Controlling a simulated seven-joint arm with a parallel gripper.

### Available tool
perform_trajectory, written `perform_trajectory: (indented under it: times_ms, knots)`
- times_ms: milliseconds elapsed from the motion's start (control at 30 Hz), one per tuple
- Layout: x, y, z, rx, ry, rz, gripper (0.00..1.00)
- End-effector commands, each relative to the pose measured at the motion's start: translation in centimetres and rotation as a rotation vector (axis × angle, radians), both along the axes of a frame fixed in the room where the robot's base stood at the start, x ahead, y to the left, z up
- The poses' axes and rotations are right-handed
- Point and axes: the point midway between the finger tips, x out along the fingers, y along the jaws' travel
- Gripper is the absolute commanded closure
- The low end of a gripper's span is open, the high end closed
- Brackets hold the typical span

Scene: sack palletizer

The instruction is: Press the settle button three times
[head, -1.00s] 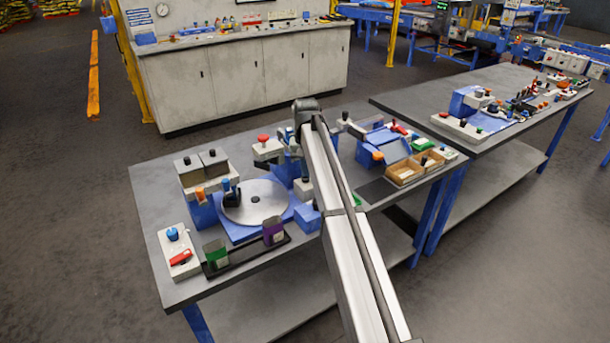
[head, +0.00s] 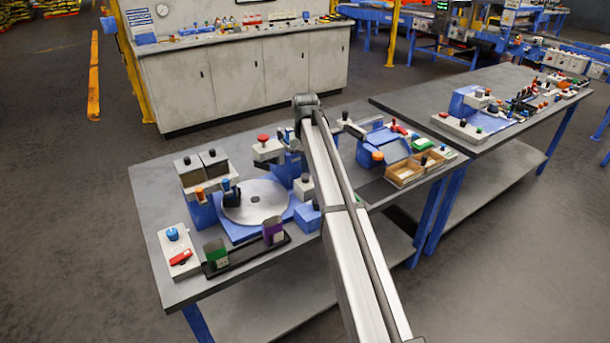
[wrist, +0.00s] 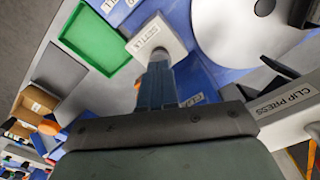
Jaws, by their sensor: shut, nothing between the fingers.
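The settle box (wrist: 165,33) is a small white block with a SETTLE label, at the top middle of the wrist view. My gripper (wrist: 156,62) is shut and empty, its blue-grey fingers pointing at this box and overlapping its near edge. The fingers hide part of the box, and I cannot make out the button or whether the fingertips touch it. In the head view my arm hides the gripper. A white block (head: 303,190) with a dark top shows left of the arm there; I cannot tell whether it is the settle box.
A pale round disc (wrist: 225,30) lies right of the settle box, and a green tray (wrist: 96,40) lies left. A CLIP PRESS panel (wrist: 285,100) is close on the right. A second table (head: 480,110) is further right.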

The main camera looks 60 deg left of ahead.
Motion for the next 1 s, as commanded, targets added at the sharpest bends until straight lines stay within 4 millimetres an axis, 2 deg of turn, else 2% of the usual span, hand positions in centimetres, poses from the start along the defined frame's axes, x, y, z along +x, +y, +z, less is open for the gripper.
perform_trajectory:
  times_ms: [567, 1000]
  knots:
    - [0.0, 0.0, 0.3, 0.000, 0.000, 0.000, 1.00]
    - [0.0, 0.1, 3.6, 0.001, -0.001, 0.000, 1.00]
